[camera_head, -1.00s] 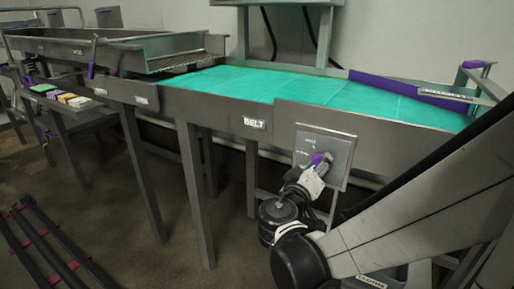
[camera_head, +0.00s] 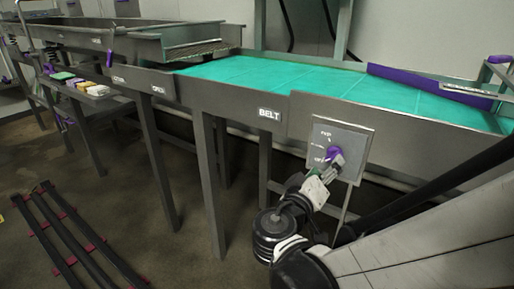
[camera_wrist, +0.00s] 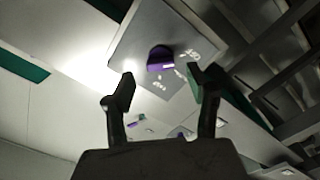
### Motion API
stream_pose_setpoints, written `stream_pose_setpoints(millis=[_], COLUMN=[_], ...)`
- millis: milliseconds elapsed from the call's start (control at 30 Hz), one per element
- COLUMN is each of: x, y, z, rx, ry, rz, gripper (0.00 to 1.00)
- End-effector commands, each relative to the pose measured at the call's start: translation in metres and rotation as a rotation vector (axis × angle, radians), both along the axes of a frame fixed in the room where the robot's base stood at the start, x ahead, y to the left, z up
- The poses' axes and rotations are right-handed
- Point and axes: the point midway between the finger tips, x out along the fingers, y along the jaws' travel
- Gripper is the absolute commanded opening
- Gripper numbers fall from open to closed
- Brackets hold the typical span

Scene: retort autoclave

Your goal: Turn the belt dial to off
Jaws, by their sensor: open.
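The belt dial is a purple knob (camera_head: 333,151) on a grey panel (camera_head: 354,139) below the belt, right of the BELT label (camera_head: 269,114). In the wrist view the knob (camera_wrist: 158,56) shows a pale mark on its lower right edge. White lettering surrounds it on the panel (camera_wrist: 140,36), too small to read surely. My gripper (camera_head: 334,163) is in front of the panel, partly over the dial in the head view. In the wrist view my gripper (camera_wrist: 161,74) has its two fingers apart with nothing between them, and the knob appears beyond the fingertips. I cannot tell whether they touch it.
The green conveyor belt (camera_head: 245,73) runs above the panel, with a purple guide (camera_head: 420,82) at right. A side shelf (camera_head: 98,92) holds several colored blocks at left. Dark rails (camera_head: 70,235) lie on the floor. Table legs (camera_head: 207,185) stand left of my arm.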

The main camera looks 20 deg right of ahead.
Motion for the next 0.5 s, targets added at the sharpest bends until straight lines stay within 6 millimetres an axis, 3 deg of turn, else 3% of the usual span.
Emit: stream_pose_setpoints(millis=[200,500], x=[-0.018,-0.034], y=[0.023,0.042], z=[0.000,0.000], rx=[0.000,0.000], ry=[0.000,0.000], rz=[0.004,0.003], gripper=[0.52,0.52])
